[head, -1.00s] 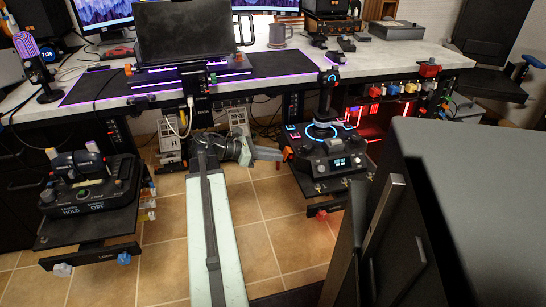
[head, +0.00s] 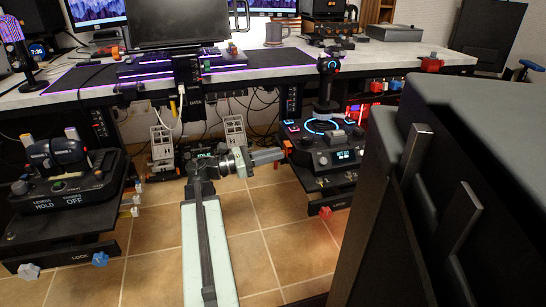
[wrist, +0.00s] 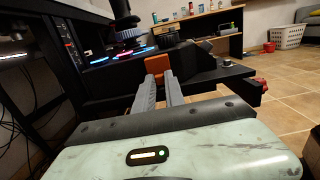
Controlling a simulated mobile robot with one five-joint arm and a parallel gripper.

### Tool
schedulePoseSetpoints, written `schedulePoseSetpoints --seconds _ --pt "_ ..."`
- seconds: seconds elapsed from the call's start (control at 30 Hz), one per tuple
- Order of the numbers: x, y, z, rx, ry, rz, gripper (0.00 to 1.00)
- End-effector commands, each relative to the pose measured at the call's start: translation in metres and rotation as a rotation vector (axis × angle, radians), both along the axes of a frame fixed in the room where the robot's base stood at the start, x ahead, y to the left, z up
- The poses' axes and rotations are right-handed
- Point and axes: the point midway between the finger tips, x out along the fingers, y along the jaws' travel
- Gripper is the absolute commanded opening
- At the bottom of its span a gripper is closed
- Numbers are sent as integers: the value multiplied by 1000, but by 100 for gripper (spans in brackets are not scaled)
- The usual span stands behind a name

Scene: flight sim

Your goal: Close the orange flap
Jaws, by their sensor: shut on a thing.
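The orange flap (wrist: 157,64) is a small orange piece on the left side of the black joystick console, seen between and just beyond my fingertips in the wrist view. My gripper (wrist: 160,80) is shut on it, one grey finger on each side. In the head view my gripper (head: 282,155) reaches right to the left edge of the joystick console (head: 330,155). The orange piece is mostly hidden there, so its angle is hard to tell. The console carries a black stick, a blue lit ring and a small screen.
A throttle console (head: 65,185) stands on a mount at left. The desk (head: 380,60) with laptop and monitors spans the back. A red knob (head: 325,213) sits under the joystick mount. A large black panel (head: 470,180) fills the right. Tiled floor (head: 260,225) is open between the mounts.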

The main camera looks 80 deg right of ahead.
Motion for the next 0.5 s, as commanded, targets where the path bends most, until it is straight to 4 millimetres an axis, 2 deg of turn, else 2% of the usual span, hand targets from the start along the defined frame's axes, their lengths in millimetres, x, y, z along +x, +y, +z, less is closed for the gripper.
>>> schedulePoseSetpoints --seconds 0.03,0.1,0.37,0.5 --pt "-1 0 -1 1 -2 -2 23" --pt "-1 0 -1 1 -2 -1 36" --pt "0 0 0 0 -1 0 36" --pt "12 5 -2 1 -1 3 36"
